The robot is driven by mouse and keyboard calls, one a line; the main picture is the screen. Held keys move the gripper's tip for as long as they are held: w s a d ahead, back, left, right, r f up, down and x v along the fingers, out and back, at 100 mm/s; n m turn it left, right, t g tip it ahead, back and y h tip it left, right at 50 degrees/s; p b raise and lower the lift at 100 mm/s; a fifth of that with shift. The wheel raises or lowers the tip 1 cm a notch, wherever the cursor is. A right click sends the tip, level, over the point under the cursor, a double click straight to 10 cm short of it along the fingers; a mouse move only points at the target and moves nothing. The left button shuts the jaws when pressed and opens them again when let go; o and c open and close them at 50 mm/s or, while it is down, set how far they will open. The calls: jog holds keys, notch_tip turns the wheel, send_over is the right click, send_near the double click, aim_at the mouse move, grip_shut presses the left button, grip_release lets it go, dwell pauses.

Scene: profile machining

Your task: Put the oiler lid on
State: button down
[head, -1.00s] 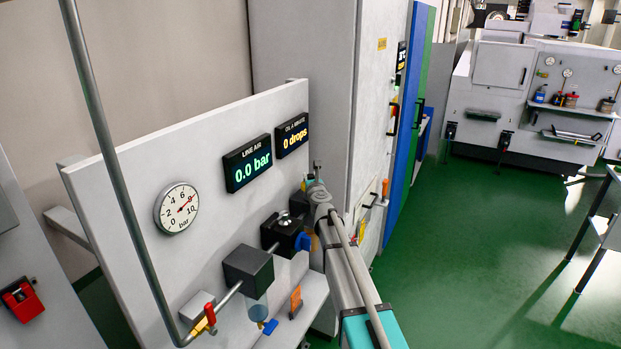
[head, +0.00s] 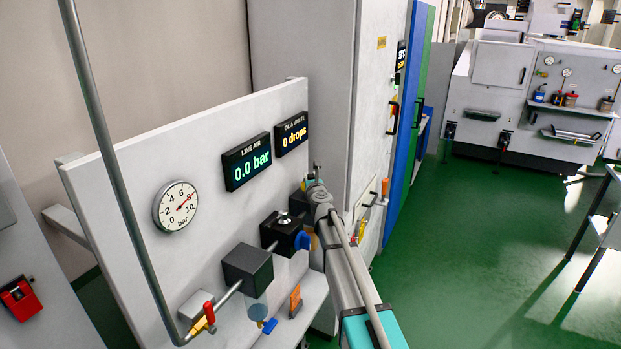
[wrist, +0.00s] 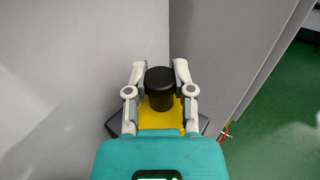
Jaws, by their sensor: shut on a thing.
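My gripper (wrist: 160,74) shows in the wrist view with its two grey fingers on either side of a black round-topped piece (wrist: 159,82), which they are shut on. A yellow part (wrist: 162,116) lies just below the black piece; whether they are joined cannot be told. In the head view my arm reaches to the right end of the grey panel (head: 130,195), and its wrist hides most of the gripper. A black block with a shiny top fitting (head: 285,228) sits on the panel left of my arm. Whether this block is the oiler cannot be told.
A larger dark block (head: 247,268) with a round bowl below joins a pipe with a red-handled valve (head: 208,313). A pressure gauge (head: 176,206) and two displays (head: 246,161) are on the panel. A tall grey cabinet (head: 305,60) stands behind. Green floor (head: 470,250) is clear at right.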

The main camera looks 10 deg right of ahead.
jog(key=shift+f+b, duration=0.7)
jog(key=shift+f, duration=0.1)
jog(key=shift+r, duration=0.1)
jog(key=shift+c, duration=2)
grip_release()
jog(key=shift+s, duration=0.15)
jog(key=s, duration=1.1)
jog(key=shift+s+d, duration=0.25)
jog(key=shift+s, duration=0.15)
